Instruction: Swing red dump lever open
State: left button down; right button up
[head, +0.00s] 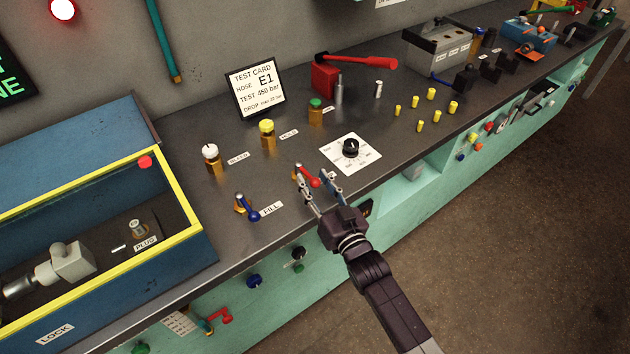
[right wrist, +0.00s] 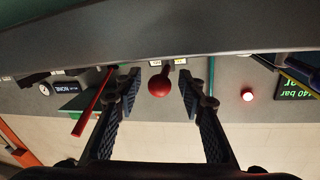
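The red dump lever (head: 308,176) is a short lever with a red ball knob on the bench top, right of the blue FILL lever (head: 247,210). My right gripper (head: 315,184) reaches in from the front edge, fingers spread at the red lever. In the right wrist view the red ball knob (right wrist: 159,84) shows between the two open fingertips (right wrist: 160,88), with a visible gap on each side. Whether a finger touches the lever is not clear. The lever's label is hidden by the gripper. My left gripper is not in view.
A dial on a white plate (head: 350,152) lies just right of the gripper. Yellow, green and white knobs (head: 267,134) stand behind. A long red pump handle (head: 360,61) is at the back. A yellow-edged blue box (head: 100,190) fills the left.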

jog(key=shift+c, duration=0.4)
grip_shut()
